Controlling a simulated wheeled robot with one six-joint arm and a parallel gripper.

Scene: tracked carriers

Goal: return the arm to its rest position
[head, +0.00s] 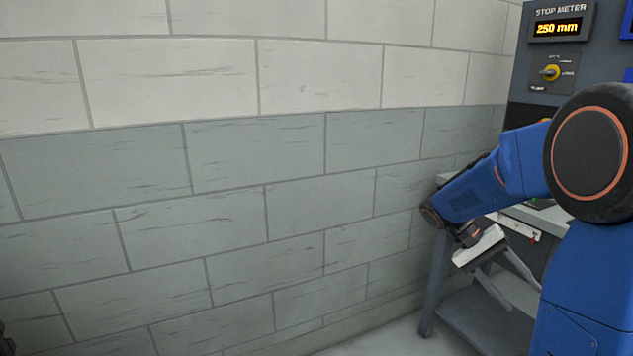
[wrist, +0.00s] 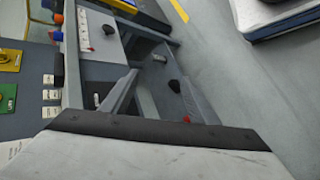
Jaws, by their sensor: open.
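My blue arm reaches in from the right in the head view, its forearm sloping down to the left. My gripper (head: 523,297) hangs at its end, beside the front of a grey bench (head: 452,262). Its two grey fingers stand apart with nothing visible between them. In the wrist view my gripper (wrist: 160,78) also shows open, with grey bench parts and floor beyond it. The pale wrist body fills the bottom of that view. Part of the bench is hidden behind my arm.
A dark panel with a stop meter (head: 558,28) reading 250 mm and a yellow knob (head: 550,72) stands above the bench. A block wall (head: 220,160) fills the left. The wrist view shows open floor (wrist: 225,75) with a yellow stripe and a dark-edged platform (wrist: 285,18).

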